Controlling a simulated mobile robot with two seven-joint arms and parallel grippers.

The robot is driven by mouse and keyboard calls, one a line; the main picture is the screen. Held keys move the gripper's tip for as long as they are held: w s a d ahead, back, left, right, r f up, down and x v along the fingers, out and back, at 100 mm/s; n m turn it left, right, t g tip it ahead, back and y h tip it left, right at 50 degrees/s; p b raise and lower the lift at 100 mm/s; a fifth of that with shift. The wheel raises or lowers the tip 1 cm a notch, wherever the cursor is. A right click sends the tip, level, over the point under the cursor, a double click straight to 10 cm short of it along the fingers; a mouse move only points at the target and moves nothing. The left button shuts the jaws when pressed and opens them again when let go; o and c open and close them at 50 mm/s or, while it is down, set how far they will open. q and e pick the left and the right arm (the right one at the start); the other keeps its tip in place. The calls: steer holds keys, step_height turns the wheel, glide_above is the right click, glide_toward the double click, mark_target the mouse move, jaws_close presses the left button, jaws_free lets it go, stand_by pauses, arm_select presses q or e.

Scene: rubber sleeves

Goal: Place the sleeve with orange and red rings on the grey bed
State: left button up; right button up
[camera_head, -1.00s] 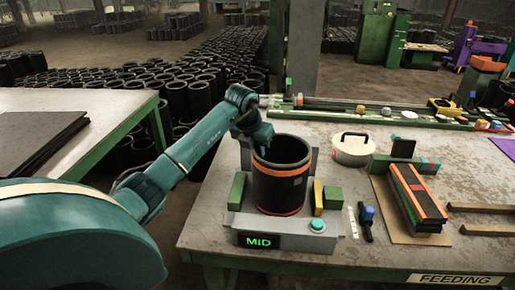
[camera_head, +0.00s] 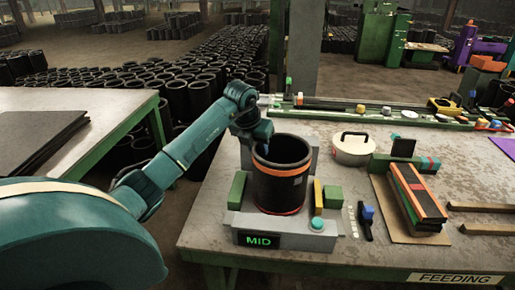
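The black sleeve (camera_head: 278,188) stands upright on the grey bed (camera_head: 285,226), between its side blocks. An orange ring circles it near the top and an orange-red ring circles its foot. A small grey patch shows on its right side. My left gripper (camera_head: 262,148) is at the sleeve's back-left rim, with a finger tip showing at the sleeve's mouth. The fingers are too dark and overlapped to tell whether they are shut on the wall. My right gripper is not in view.
The bed has a green block (camera_head: 237,190) at left, a yellow block (camera_head: 318,193) at right and a lit MID display (camera_head: 259,240).

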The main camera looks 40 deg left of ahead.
arm_select(q)
steer(key=v, duration=1.1)
steer(key=shift+b, duration=0.3)
